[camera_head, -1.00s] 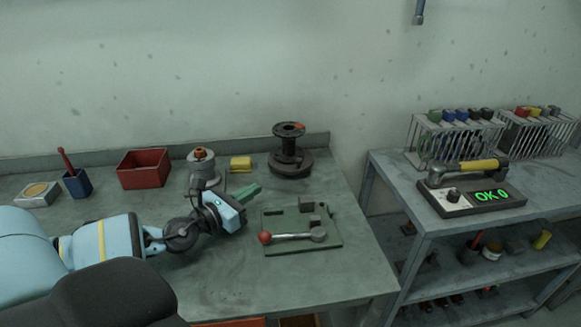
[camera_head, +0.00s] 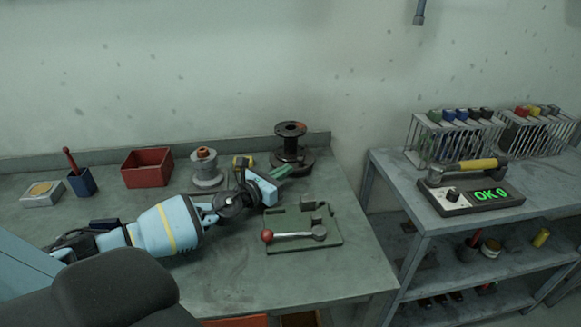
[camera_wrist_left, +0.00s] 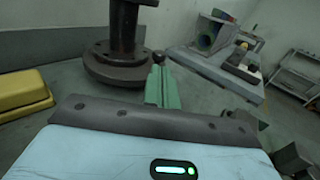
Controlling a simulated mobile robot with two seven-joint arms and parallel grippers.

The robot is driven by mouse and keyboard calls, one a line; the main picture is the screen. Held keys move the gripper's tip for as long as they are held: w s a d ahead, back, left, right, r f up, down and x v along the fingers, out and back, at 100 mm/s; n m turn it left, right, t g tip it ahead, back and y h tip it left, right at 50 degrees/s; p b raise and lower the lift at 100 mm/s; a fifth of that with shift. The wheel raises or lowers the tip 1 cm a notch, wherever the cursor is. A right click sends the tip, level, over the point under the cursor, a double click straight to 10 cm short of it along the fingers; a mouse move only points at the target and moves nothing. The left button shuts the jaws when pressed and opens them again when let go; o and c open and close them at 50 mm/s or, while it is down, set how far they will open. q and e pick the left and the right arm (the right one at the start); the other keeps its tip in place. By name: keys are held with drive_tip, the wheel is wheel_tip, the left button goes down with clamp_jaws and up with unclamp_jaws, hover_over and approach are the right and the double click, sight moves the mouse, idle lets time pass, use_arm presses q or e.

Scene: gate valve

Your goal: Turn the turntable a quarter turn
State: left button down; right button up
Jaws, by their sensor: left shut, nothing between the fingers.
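The turntable appears to be the dark round base (camera_head: 302,164) at the back right of the bench, with a dark flanged valve body (camera_head: 290,145) standing upright on it. An orange mark shows on the top flange. In the left wrist view the bolted lower flange (camera_wrist_left: 112,66) is close, and a small black knob (camera_wrist_left: 159,57) stands at the fingertips. My left gripper (camera_head: 284,171) is shut and empty, its green fingers at the front left of the base. It also shows in the left wrist view (camera_wrist_left: 160,72), beside the flange's right edge. I cannot tell whether it touches. My right gripper is out of view.
A plate with a red-knobbed lever (camera_head: 292,236) lies just in front of the gripper. A grey spool-like part (camera_head: 206,168), a yellow block (camera_head: 243,161) and a red bin (camera_head: 147,168) stand to the left. A shelf unit (camera_head: 400,190) stands right of the bench.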

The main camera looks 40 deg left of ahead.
sight(299, 162)
use_arm(q)
drive_tip(key=shift+w+d, duration=0.2)
drive_tip(key=shift+w, duration=1.35)
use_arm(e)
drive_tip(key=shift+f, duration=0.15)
